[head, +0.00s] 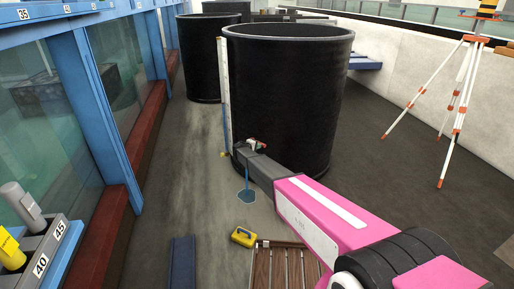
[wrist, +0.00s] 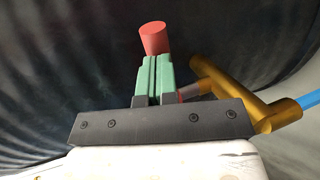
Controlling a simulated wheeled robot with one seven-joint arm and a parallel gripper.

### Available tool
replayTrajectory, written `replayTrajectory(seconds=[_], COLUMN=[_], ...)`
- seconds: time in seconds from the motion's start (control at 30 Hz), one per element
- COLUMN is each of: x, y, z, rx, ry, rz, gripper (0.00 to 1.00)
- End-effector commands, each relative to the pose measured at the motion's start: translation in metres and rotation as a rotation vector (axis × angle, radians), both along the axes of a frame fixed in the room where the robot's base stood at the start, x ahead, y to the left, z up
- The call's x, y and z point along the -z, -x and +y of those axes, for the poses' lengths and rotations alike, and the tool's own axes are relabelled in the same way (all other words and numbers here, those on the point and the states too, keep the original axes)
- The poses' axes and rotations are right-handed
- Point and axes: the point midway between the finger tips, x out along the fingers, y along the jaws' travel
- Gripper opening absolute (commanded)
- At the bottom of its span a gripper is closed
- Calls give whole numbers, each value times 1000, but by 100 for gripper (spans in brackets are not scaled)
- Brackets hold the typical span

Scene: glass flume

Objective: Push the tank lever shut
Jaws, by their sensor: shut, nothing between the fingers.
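The black tank (head: 290,90) stands in the middle of the head view, and its dark curved wall (wrist: 60,70) fills the back of the wrist view. A red cylindrical grip (wrist: 154,38), apparently the end of the tank lever, shows just beyond my fingertips. A brass valve body (wrist: 225,90) is to the right of my fingers, with a duller rod leading from it behind them. My gripper (wrist: 154,62) has its green fingers together and empty, close to the red grip; contact cannot be told. In the head view my gripper (head: 256,144) is small, low against the tank.
A blue pipe (wrist: 308,100) joins the brass valve. A tripod (head: 455,95) stands right. The floor aisle left of the tank is clear.

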Motion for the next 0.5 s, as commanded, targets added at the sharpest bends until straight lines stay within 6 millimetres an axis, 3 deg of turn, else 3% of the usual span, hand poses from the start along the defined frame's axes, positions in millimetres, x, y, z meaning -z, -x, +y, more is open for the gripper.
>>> replayTrajectory(seconds=[0.13,0.5], x=[0,-1], y=[-11,-13], z=[-16,-18], rx=[3,5], ry=[0,2], rz=[0,-1], gripper=[0,0])
